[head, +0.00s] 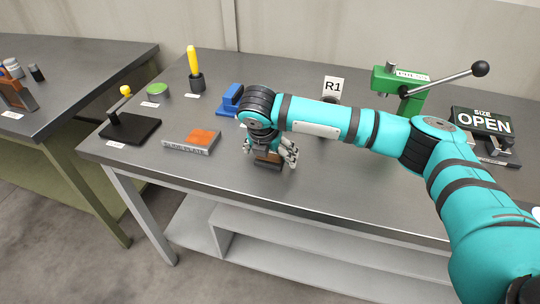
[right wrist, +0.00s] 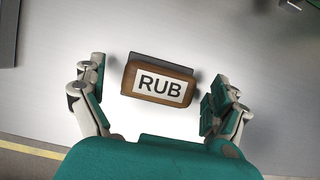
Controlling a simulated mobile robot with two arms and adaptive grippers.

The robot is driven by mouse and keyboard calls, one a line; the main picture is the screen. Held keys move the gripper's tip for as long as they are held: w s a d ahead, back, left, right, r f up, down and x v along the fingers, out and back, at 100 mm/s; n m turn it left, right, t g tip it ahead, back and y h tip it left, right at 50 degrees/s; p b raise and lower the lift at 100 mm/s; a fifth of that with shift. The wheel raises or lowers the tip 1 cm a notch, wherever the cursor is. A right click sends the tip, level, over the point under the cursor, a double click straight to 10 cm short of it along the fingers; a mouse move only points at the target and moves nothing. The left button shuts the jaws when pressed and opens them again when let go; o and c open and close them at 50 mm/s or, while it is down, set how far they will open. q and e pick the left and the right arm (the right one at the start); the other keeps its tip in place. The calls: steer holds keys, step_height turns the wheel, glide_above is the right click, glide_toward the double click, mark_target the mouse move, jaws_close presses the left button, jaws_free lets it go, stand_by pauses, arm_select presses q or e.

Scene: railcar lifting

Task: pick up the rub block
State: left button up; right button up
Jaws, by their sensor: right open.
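The rub block (right wrist: 158,83) is a small brown block with a white label reading RUB. In the right wrist view it lies between the two open fingers of my right gripper (right wrist: 156,100), with a gap on each side. My left gripper is not in view.
The front edge is close to the gripper.

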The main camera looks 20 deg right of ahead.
steer(key=c, duration=1.4)
steer(key=shift+o, duration=0.2)
steer(key=shift+r, duration=0.15)
steer(key=shift+r, duration=0.6)
step_height(320, 180, up, 2)
steer(key=shift+s+r, duration=0.1)
steer(key=shift+r, duration=0.05)
steer(key=s+d, duration=0.1)
steer(key=s, duration=0.4)
steer(key=s+d+r+b, duration=0.1)
steer(key=s, duration=0.4)
steer(key=s+d, duration=0.1)
steer(key=s, duration=0.4)
steer(key=shift+s+d+r, duration=0.15)
steer(key=shift+s+d, duration=0.1)
steer(key=shift+d, duration=0.05)
